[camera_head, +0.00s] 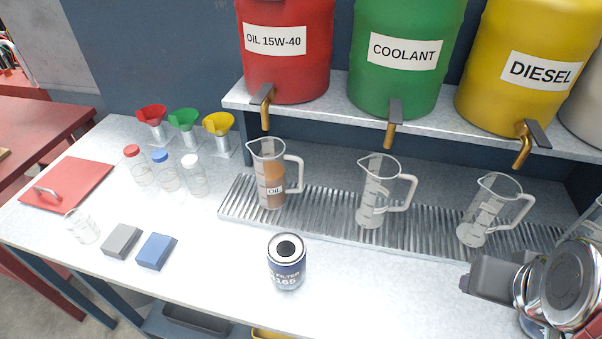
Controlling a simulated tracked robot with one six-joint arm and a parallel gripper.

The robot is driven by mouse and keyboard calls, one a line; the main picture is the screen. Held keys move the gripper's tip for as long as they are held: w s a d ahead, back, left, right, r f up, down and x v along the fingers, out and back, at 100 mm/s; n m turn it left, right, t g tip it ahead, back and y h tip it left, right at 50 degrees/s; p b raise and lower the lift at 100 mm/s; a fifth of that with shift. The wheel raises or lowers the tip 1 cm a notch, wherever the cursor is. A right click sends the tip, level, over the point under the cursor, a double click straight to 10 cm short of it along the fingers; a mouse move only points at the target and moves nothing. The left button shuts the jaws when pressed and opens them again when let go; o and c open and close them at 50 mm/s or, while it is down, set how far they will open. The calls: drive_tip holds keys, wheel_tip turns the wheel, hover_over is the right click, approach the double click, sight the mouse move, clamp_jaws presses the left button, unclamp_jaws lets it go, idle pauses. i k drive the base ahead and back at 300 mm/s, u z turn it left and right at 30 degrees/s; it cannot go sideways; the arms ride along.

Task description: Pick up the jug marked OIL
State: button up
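The jug marked OIL (269,176) stands upright on the ribbed drip grate, under the tap of the red drum. It is clear, holds brown liquid, and its handle points right. A second clear jug (380,192) stands to its right under the green drum's tap, and a third (489,210) under the yellow drum's tap; both look empty. My gripper (488,277) is at the lower right, in front of the grate's right end, far from the OIL jug. Its fingertips cannot be made out clearly.
An oil filter can (286,262) stands on the bench in front of the OIL jug. Bottles (166,172), funnels (184,122) and two blocks (156,251) are at left.

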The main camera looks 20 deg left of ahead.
sight(277, 177)
drive_tip(key=z, duration=0.7)
drive_tip(key=k, duration=0.95)
drive_tip(key=u, duration=2.15)
drive_tip(key=i, duration=0.45)
drive_tip(key=z, duration=0.05)
